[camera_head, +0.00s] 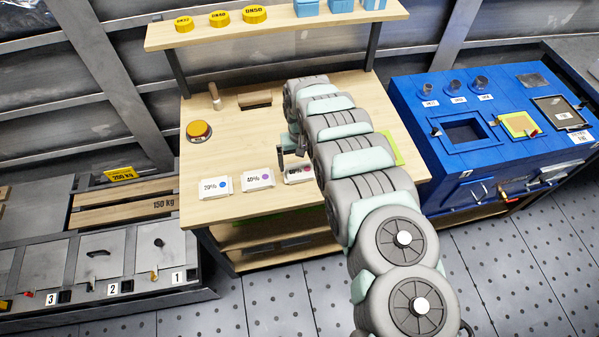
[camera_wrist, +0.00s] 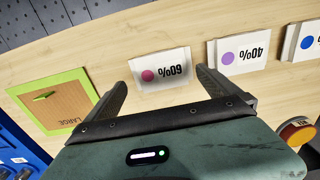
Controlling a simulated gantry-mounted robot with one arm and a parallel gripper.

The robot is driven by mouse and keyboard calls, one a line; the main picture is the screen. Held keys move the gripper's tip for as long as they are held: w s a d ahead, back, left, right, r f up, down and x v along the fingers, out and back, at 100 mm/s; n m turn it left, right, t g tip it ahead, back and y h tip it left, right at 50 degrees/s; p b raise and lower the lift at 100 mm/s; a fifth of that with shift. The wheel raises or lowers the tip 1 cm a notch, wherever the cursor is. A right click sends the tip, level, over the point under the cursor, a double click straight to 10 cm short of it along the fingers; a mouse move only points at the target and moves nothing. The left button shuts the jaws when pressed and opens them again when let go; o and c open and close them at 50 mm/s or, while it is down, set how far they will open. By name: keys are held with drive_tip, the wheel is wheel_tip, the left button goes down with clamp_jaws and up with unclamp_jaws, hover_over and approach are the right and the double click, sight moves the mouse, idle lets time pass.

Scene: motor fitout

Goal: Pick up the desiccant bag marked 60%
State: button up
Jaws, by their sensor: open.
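The desiccant bag marked 60% (camera_wrist: 162,71) is a white packet with a magenta dot. In the wrist view it lies on the wooden bench just beyond my gripper (camera_wrist: 160,82), near the middle between the two fingers. My gripper is open and empty. In the head view the 60% bag (camera_head: 297,174) is partly covered by my arm and gripper (camera_head: 292,152). The bag marked 40% (camera_head: 258,180) has a purple dot and lies to its left there. The bag marked 20% (camera_head: 215,187), with a blue dot, lies farther left.
A green-edged board marked LARGE (camera_wrist: 52,102) lies on the bench (camera_head: 230,140) beside the 60% bag. A yellow-topped round button (camera_head: 199,131) stands at the left. A shelf (camera_head: 290,25) runs above the bench. A blue cabinet (camera_head: 450,90) stands at the right.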

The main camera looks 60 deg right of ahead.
sight(300, 171)
drive_tip(key=f, duration=0.3)
drive_tip(key=shift+w+f+b, duration=0.25)
drive_tip(key=shift+f+b, duration=0.15)
drive_tip(key=shift+s+f, duration=0.1)
drive_tip(key=shift+f, duration=0.3)
drive_tip(key=shift+c, duration=0.3)
drive_tip(key=c, duration=1.4)
